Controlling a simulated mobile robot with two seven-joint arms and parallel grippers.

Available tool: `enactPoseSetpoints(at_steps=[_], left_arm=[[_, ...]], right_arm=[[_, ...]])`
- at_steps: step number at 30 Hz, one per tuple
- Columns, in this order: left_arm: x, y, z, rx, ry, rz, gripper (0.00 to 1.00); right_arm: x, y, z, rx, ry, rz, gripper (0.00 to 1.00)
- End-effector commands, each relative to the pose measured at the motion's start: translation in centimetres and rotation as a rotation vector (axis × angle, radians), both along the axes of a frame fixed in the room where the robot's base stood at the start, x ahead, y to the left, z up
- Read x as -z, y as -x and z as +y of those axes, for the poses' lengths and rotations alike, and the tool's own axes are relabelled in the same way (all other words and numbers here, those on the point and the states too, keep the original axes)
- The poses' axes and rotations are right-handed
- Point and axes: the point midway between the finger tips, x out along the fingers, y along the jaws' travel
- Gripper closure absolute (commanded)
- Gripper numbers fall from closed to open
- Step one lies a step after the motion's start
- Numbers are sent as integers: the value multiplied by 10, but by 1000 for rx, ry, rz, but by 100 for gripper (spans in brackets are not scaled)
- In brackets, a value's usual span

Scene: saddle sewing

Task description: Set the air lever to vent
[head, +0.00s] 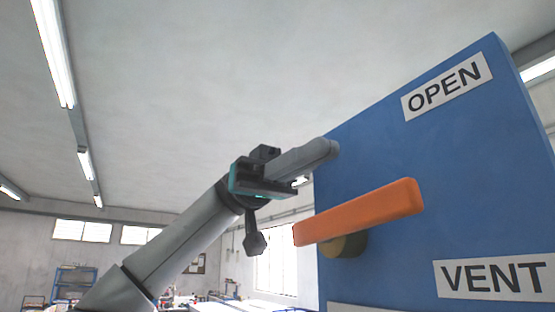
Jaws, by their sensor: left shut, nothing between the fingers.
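The orange air lever (365,212) sits on a brass-coloured hub (345,246) on a blue panel (370,150). The lever lies nearly level in the picture, its right end tilted slightly up. That end is between the "OPEN" label (447,87) above and the "VENT" label (493,277) below. My left gripper (326,151) is shut and empty, above and left of the lever, apart from it. Its tip overlaps the panel's left edge in the picture; I cannot tell whether it touches. My right gripper is not in view.
The panel fills the right side. Part of another white label (375,308) shows at the bottom edge. Behind are a blue shelf (74,284), a cluttered bench and bright windows (276,272). The space above my left arm is clear up to the ceiling.

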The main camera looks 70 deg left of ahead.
Motion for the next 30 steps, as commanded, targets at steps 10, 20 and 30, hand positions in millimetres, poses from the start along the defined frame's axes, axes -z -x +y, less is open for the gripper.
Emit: enactPoseSetpoints(at_steps=[10, 20, 30], left_arm=[[-7, 10, 43, -2, 0, -1, 100], [-8, 14, 56, 0, -2, -1, 100], [-8, 14, 56, 0, -1, -1, 100]], right_arm=[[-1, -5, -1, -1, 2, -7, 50], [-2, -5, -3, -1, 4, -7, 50], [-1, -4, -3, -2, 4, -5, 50]])
